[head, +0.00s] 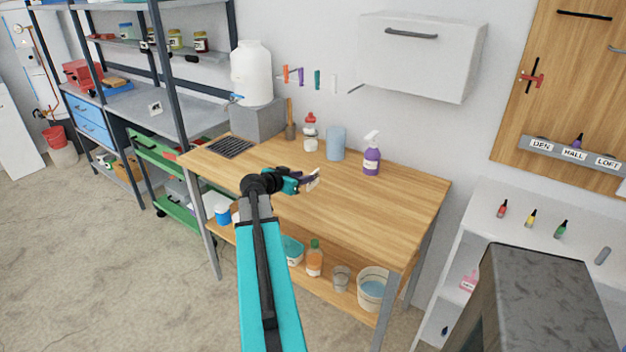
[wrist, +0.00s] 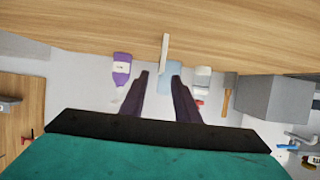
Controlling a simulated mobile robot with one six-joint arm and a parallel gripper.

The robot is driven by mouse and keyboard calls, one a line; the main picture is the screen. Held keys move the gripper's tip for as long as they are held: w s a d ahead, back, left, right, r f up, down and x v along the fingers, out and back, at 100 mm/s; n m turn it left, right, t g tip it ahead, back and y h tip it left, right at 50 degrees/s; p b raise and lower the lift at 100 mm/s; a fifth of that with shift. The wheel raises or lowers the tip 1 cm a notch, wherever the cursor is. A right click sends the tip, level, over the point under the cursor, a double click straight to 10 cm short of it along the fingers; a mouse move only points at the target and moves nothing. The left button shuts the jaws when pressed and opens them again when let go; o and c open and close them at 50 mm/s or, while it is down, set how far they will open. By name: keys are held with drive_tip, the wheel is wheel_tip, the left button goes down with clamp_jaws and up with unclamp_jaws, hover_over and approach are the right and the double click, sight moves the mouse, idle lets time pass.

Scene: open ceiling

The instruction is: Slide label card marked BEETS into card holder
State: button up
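My gripper (head: 308,177) is above the wooden workbench top. In the wrist view its two dark fingers (wrist: 161,75) are apart, with a visible gap between their tips. A thin white piece (wrist: 165,52), perhaps a card seen edge-on, lies just beyond and between the fingertips; I see a gap on each side of it. A white piece (head: 314,182) also shows by the fingertips in the head view. No BEETS lettering is readable. A small white card or stand (head: 155,108) with a dark mark is on the grey bench at the left; I cannot tell if it is the card holder.
A purple spray bottle (head: 372,156), a light blue container (head: 335,144) and a red-topped bottle (head: 310,133) stand along the back of the workbench (head: 400,208). A white tank (head: 251,73) stands at its back left. The front right of the top is clear.

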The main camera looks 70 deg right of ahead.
sight(313, 173)
drive_tip(key=shift+x, duration=1.25)
drive_tip(key=shift+d+f+p, duration=0.2)
drive_tip(key=shift+d+p, duration=0.5)
drive_tip(key=shift+p, duration=0.1)
drive_tip(key=shift+p+x, duration=0.85)
drive_tip(key=shift+x, duration=1.05)
drive_tip(key=shift+a+f, duration=0.15)
clamp_jaws()
